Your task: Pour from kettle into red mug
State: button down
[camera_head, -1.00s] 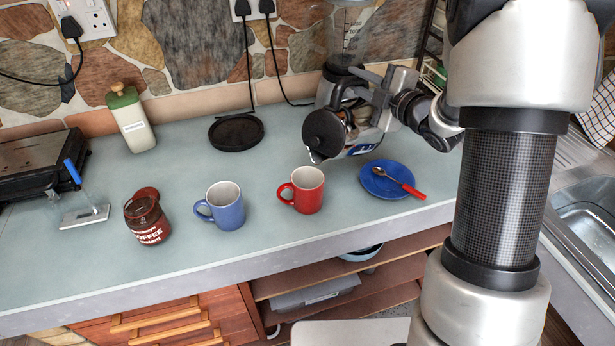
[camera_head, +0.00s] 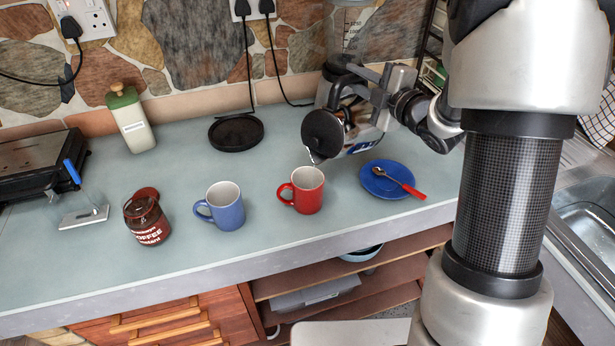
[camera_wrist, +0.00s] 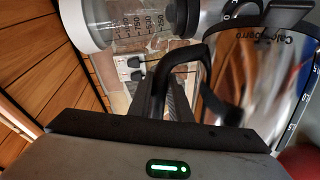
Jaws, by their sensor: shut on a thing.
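The kettle (camera_head: 358,139) is shiny metal with a dark round lid, and it is tilted in the air with its lid and spout end toward the lower left. Its spout tip is just above and near the rim of the red mug (camera_head: 308,196), which stands upright on the counter. My gripper (camera_head: 366,84) is shut on the kettle's black handle. In the wrist view the kettle's metal body (camera_wrist: 265,85) fills the right side, with the handle (camera_wrist: 190,75) at the jaws. I cannot see any stream of liquid.
A blue mug (camera_head: 226,210) and a coffee jar (camera_head: 146,220) stand left of the red mug. A blue saucer (camera_head: 376,186) with a red-handled spoon lies to its right. The black kettle base (camera_head: 236,134) is behind. A blender (camera_head: 350,30) stands close behind the kettle.

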aim_at(346, 76)
jog(key=shift+n+t, duration=0.4)
jog(key=shift+n, duration=0.5)
jog(key=shift+s+a+r+b, duration=0.75)
jog(key=shift+s+b, duration=0.1)
jog(key=shift+b, duration=0.1)
jog(key=shift+s+a+r+b, duration=0.7)
jog(key=shift+s+b, duration=0.15)
jog(key=shift+b, duration=0.1)
dwell(2.5)
